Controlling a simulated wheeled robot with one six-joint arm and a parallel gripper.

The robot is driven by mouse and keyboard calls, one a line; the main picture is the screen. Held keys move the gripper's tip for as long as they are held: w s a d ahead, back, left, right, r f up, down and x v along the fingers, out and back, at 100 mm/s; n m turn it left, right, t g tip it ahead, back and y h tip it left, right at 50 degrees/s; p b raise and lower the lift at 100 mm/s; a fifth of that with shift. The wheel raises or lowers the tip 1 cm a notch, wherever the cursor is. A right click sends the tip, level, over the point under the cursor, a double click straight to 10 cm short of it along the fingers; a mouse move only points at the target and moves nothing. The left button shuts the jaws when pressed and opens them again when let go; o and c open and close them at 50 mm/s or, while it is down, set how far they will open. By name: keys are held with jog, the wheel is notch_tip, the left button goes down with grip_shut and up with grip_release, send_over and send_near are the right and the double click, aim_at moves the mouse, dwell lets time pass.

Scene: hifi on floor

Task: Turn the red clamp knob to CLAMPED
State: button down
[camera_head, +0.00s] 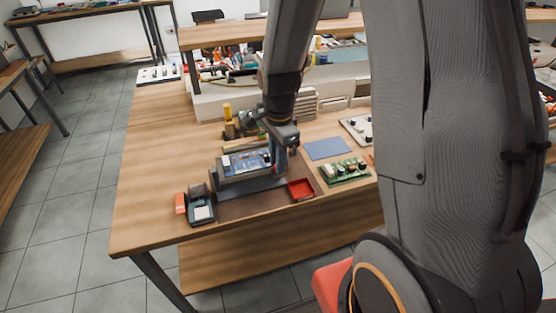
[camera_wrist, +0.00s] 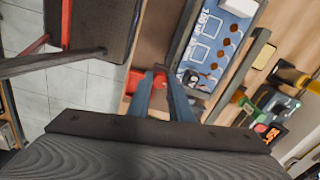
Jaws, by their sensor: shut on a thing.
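A blue circuit board (camera_head: 247,161) sits in a dark grey fixture (camera_head: 252,184) on the wooden table. The board also shows in the wrist view (camera_wrist: 212,45). My gripper (camera_head: 281,166) points down at the right end of the fixture. In the wrist view its two fingers (camera_wrist: 161,83) close around a small red part, the red clamp knob (camera_wrist: 160,79), mostly hidden between the fingertips. In the head view the knob is hidden by my gripper. I cannot read any CLAMPED marking or tell the knob's angle.
A small red tray (camera_head: 301,189) lies just right of the fixture. A green circuit board (camera_head: 345,171) and a blue-grey mat (camera_head: 327,148) are further right. A dark device with a pale screen (camera_head: 201,212) stands at the front left. The table's left part is clear.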

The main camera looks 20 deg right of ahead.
jog(key=shift+w, duration=0.1)
jog(key=c, duration=1.6)
grip_release()
jog(key=shift+r, duration=0.1)
jog(key=shift+s+r+b, duration=0.15)
jog(key=shift+r+b, duration=0.3)
jog(key=shift+r, duration=1.5)
jog(key=shift+s+r+b, duration=0.1)
jog(key=shift+r+b, duration=0.35)
jog(key=shift+r, duration=1.45)
jog(key=shift+s+d+f+n+t+b, duration=0.15)
jog(key=shift+s+f+n+b, duration=0.5)
jog(key=shift+s+n, duration=1.45)
jog(key=shift+s+d+f+n+t+b, duration=0.15)
jog(key=shift+s+f+n+b, duration=0.5)
jog(key=shift+n, duration=2.6)
jog(key=shift+s+f+n+t+b, duration=0.25)
jog(key=shift+s+f+n, duration=0.5)
jog(key=shift+s+n, duration=1.55)
